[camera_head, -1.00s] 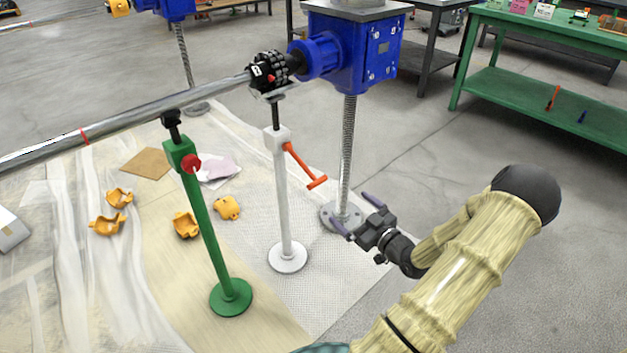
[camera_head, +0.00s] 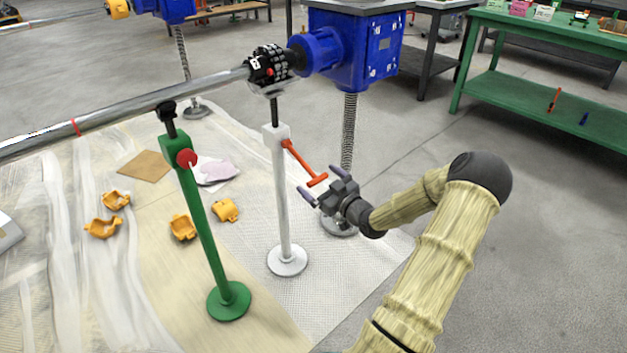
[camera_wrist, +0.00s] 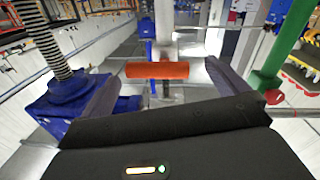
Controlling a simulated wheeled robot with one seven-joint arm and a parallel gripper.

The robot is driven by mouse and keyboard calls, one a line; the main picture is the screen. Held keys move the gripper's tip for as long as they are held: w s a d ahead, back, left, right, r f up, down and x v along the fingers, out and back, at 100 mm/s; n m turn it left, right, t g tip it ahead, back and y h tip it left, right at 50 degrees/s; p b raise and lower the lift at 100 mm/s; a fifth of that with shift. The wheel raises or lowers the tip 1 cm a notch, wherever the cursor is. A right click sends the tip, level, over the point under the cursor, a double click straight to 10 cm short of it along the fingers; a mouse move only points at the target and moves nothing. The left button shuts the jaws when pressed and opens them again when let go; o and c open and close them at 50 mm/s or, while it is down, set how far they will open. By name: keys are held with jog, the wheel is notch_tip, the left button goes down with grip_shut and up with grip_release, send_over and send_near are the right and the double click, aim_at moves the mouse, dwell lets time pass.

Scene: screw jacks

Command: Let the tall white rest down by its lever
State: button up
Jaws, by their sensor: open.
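The tall white rest (camera_head: 281,205) stands upright on its round white foot, with a dark stem and cradle at its top under the shaft coupling. Its orange lever (camera_head: 304,164) slants down to the right from the white head and ends in a crosswise grip. My gripper (camera_head: 322,183) is open and empty, with its fingers on either side of the lever's grip end or very near it. In the wrist view the orange grip (camera_wrist: 157,70) lies crosswise just beyond and between my open fingers (camera_wrist: 165,88). I cannot tell whether they touch.
A green rest (camera_head: 205,235) with a red knob stands left of the white one. A blue gearbox (camera_head: 352,50) on a threaded screw is close behind my gripper. The long shaft (camera_head: 130,108) crosses above. Orange clamp pieces (camera_head: 183,227) lie on the floor sheet.

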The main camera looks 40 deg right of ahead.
aim_at(315, 176)
jog(key=shift+w+b, duration=0.4)
jog(key=shift+w, duration=1.4)
jog(key=shift+c, duration=0.5)
jog(key=c, duration=1.2)
jog(key=shift+r, duration=0.1)
jog(key=shift+r+p, duration=0.1)
jog(key=shift+p, duration=0.25)
